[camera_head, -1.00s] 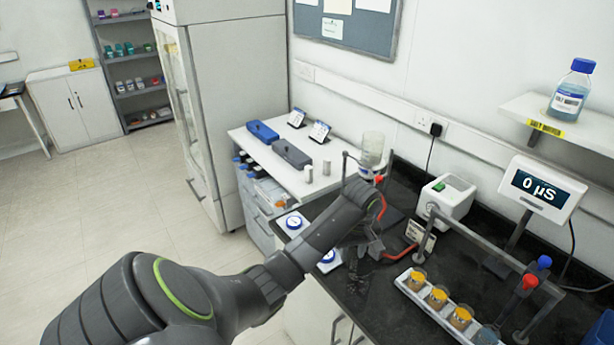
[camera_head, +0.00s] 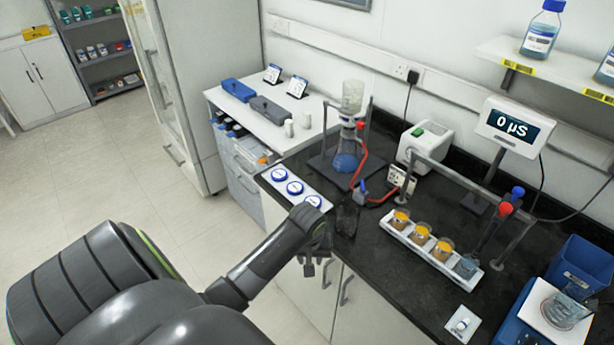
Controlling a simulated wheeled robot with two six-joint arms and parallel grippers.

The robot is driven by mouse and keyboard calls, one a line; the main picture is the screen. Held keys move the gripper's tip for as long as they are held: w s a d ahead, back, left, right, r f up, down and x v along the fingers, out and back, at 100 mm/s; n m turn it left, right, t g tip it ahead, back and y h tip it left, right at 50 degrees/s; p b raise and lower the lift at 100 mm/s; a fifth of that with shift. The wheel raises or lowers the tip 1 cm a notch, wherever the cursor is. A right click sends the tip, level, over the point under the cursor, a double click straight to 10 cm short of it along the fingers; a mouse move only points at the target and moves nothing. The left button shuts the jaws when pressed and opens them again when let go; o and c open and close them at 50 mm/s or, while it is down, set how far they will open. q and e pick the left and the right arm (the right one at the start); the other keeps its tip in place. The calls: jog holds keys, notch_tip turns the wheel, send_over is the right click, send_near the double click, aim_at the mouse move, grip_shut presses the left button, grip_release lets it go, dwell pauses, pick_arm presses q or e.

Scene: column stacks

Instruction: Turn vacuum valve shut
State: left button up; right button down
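A small valve with a blue handle (camera_head: 363,187) sits on the bench in the line of the red hose (camera_head: 377,199). The hose runs from the filter flask (camera_head: 346,156) and on toward the white pump box (camera_head: 424,145) with a green switch. The handle's exact angle is too small to read. My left gripper (camera_head: 314,270) hangs at the bench's front edge, below and left of the valve and apart from it. Its dark fingers are partly hidden by my wrist, so their opening is unclear. My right gripper is not in view.
A white rack (camera_head: 459,261) with several orange-filled cups is to the right. Blue-ringed round items lie on a white strip (camera_head: 310,187) at left. A metal frame (camera_head: 463,172) stands behind the rack.

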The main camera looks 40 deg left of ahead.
pick_arm(q)
jog(key=shift+s+f, duration=0.3)
jog(key=shift+s, duration=0.1)
